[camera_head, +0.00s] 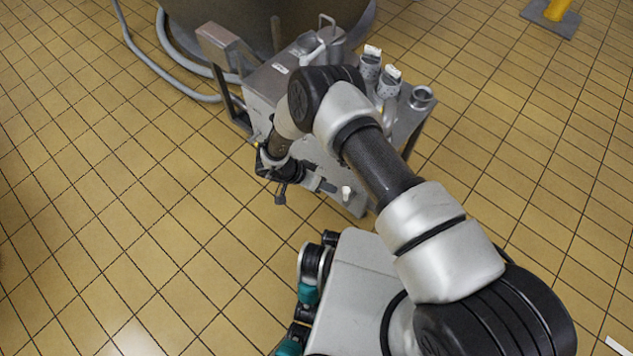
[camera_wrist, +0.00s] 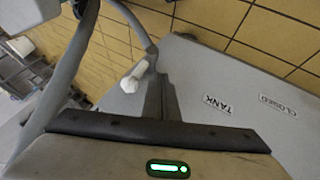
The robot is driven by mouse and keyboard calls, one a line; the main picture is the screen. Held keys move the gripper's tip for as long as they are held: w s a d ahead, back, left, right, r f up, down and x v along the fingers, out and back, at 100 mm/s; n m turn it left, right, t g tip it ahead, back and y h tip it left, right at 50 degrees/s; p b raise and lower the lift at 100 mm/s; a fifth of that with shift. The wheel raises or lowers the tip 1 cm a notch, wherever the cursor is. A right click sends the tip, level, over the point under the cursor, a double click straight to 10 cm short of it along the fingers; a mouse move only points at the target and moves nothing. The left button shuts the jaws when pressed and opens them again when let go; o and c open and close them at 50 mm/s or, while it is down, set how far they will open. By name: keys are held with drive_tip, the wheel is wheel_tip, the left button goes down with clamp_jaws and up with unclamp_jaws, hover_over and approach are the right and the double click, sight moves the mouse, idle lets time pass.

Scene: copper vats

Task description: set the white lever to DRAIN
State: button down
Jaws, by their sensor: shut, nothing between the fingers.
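The white lever (camera_wrist: 135,77) shows in the wrist view as a short white handle right beside my fingertips; I cannot tell whether they touch. In the head view a small white knob (camera_head: 346,192), likely the same lever, stands out low on the front of the metal unit. My gripper (camera_wrist: 153,58) is shut and empty, its fingers close to the grey panel (camera_wrist: 205,75). It also shows in the head view (camera_head: 331,187), just left of the knob. Labels TANK (camera_wrist: 217,104) and CLOSED (camera_wrist: 278,106) are on the panel. No DRAIN label is visible.
The metal unit (camera_head: 265,85) carries pipe fittings with white-topped valves (camera_head: 371,52) and stands beside a large vat (camera_head: 220,25). A grey hose (camera_head: 150,62) curves along its left. My arm hides part of the unit. Tiled floor (camera_head: 110,190) is clear at left.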

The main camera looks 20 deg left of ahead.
drive_tip(key=shift+s+d+r, duration=0.15)
drive_tip(key=shift+d, duration=0.8)
